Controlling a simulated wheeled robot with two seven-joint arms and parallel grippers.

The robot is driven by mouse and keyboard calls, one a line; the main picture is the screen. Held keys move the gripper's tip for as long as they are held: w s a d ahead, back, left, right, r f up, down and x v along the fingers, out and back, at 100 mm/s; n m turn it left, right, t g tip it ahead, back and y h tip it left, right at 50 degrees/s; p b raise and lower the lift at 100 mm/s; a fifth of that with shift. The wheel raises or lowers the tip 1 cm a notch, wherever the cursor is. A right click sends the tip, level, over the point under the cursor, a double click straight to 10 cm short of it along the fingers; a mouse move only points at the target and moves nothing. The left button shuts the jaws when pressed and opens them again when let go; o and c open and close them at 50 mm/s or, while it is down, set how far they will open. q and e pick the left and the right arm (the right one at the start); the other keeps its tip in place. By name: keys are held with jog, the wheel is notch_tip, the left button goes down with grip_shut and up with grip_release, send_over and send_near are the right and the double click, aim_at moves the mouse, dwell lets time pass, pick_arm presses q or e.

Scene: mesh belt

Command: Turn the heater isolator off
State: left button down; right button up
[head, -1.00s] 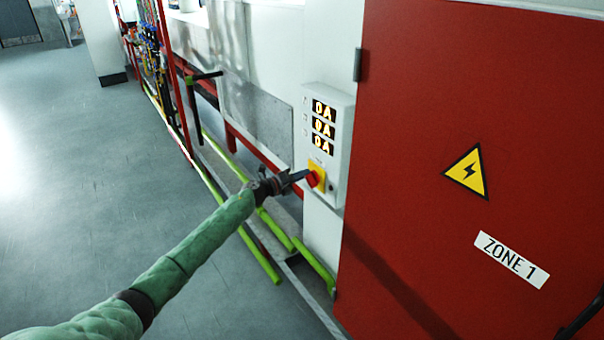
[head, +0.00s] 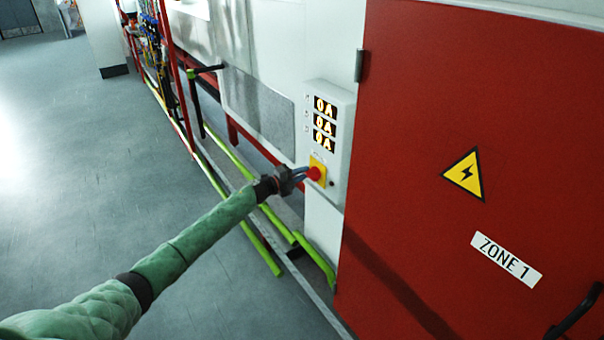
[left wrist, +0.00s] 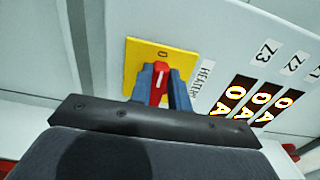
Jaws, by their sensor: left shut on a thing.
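The heater isolator is a red knob (head: 315,173) on a yellow plate (head: 319,166), low on a grey panel box (head: 340,140). In the left wrist view the red knob (left wrist: 160,82) stands between the two blue-grey fingers, its white mark towards the "0" on the yellow plate (left wrist: 143,54). A "HEATER" label (left wrist: 202,78) is beside the plate. My left gripper (head: 304,173) is shut on the knob; it also shows in the left wrist view (left wrist: 160,88). The three displays (head: 324,123) above read "0A". My right gripper is out of view.
A large red cabinet door (head: 430,90) marked "ZONE 1" with a yellow warning sign (head: 465,174) stands to the right. Green and red pipe rails (head: 258,245) run low along the machine. The grey floor at left is clear.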

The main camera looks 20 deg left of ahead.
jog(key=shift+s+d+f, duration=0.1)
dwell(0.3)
pick_arm(q)
jog(key=c, duration=1.3)
grip_release()
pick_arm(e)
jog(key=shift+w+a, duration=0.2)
pick_arm(q)
jog(key=shift+b+v, duration=1.55)
jog(key=shift+v, duration=2.35)
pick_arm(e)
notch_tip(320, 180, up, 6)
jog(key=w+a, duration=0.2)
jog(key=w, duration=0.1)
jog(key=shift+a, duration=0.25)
pick_arm(q)
jog(key=shift+a+f, duration=0.1)
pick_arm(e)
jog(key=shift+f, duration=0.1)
